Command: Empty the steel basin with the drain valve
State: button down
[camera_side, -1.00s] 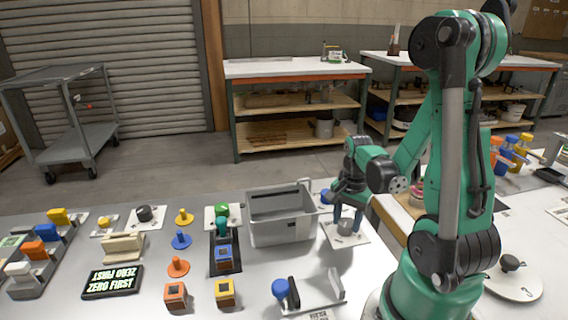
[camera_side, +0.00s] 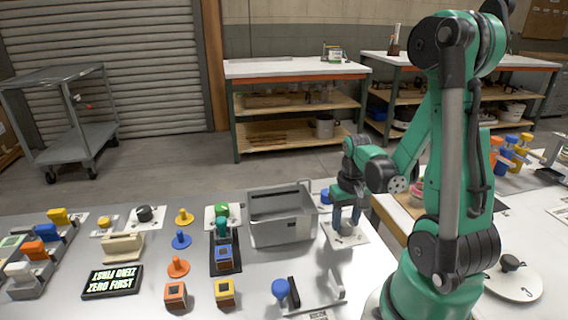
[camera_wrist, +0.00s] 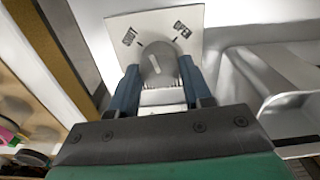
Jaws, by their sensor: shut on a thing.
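The steel basin (camera_side: 268,234) is a grey open box in the middle of the table in the side view. Part of its wall shows at the right of the wrist view (camera_wrist: 285,78). The drain valve is a round grey knob (camera_wrist: 158,64) on a white plate (camera_wrist: 118,24) beside the basin's right side. My gripper (camera_side: 346,219) points down over the plate. Its two blue fingers are shut on the knob, one on each side, also in the wrist view (camera_wrist: 160,82). The basin's floor is mostly hidden.
A blue knob (camera_side: 281,290) and a grey bracket (camera_side: 318,296) stand in front of the basin. A green-topped fixture (camera_side: 222,212) stands close to its left. Coloured pegs and blocks lie farther left. A round white lid (camera_side: 513,280) lies right of my arm.

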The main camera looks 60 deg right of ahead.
aim_at(345, 221)
jog(key=n, duration=0.6)
jog(key=shift+a, duration=0.1)
dwell(0.5)
jog(key=shift+c, duration=1.8)
grip_release()
jog(key=shift+r, duration=0.1)
jog(key=shift+r, duration=2.7)
